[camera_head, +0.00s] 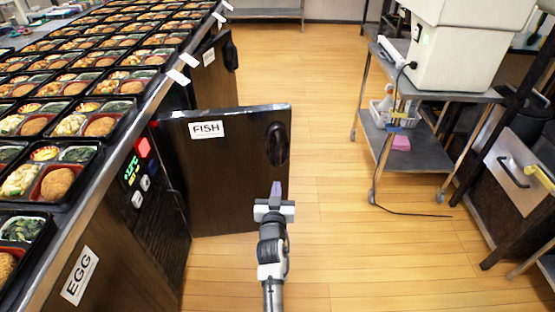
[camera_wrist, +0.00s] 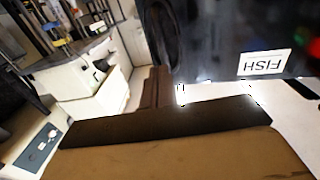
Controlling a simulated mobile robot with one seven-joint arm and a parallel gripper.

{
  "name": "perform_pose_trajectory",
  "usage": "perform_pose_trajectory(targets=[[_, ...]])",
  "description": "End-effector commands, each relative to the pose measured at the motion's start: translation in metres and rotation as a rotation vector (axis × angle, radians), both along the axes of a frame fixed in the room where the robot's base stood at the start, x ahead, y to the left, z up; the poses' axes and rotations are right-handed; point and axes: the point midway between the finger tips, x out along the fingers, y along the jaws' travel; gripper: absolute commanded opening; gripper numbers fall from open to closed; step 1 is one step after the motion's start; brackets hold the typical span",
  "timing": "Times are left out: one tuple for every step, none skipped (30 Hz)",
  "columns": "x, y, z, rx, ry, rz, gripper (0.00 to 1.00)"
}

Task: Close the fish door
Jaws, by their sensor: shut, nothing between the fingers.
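The fish door (camera_head: 235,178) is a dark panel with a white FISH label and a dark oval handle recess near its free edge. It stands open, swung out from the counter front into the aisle. My gripper (camera_head: 276,190) is shut and empty, in front of the door's face below the handle recess. I cannot tell whether it touches the door. In the wrist view the door (camera_wrist: 215,45) fills the upper right, with its FISH label upside down.
The counter on the left carries many bento trays (camera_head: 65,124). An EGG panel (camera_head: 80,275) and a lit control panel (camera_head: 139,173) are on its front. A metal cart (camera_head: 432,155) with a white machine stands at right. Wooden floor (camera_head: 335,200) between is clear.

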Motion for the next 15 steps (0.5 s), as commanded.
perform_pose_trajectory(targets=[[0.01,0.0,0.003,0.001,-0.002,0.0,0.0],[0.016,0.0,0.003,0.001,-0.002,0.0,0.0],[0.024,0.0,0.003,0.001,-0.001,0.0,0.0],[0.031,-0.001,0.004,0.001,-0.002,0.0,0.0],[0.036,-0.001,0.003,0.001,-0.001,0.0,0.0],[0.044,-0.001,0.003,0.0,-0.001,0.0,0.0],[0.051,-0.001,0.004,0.0,-0.002,0.001,0.0],[0.056,-0.002,0.004,0.0,-0.002,0.001,0.0],[0.064,-0.002,0.003,0.0,-0.002,0.0,0.0],[0.07,-0.002,0.003,0.0,0.0,0.0,0.0],[0.075,-0.003,0.004,0.0,-0.001,0.0,0.0],[0.082,-0.003,0.003,0.0,-0.001,0.0,0.0],[0.087,-0.003,0.003,0.0,-0.001,0.001,0.0],[0.091,-0.003,0.003,0.0,-0.001,0.001,0.0],[0.097,-0.003,0.003,0.001,-0.001,0.001,0.0]])
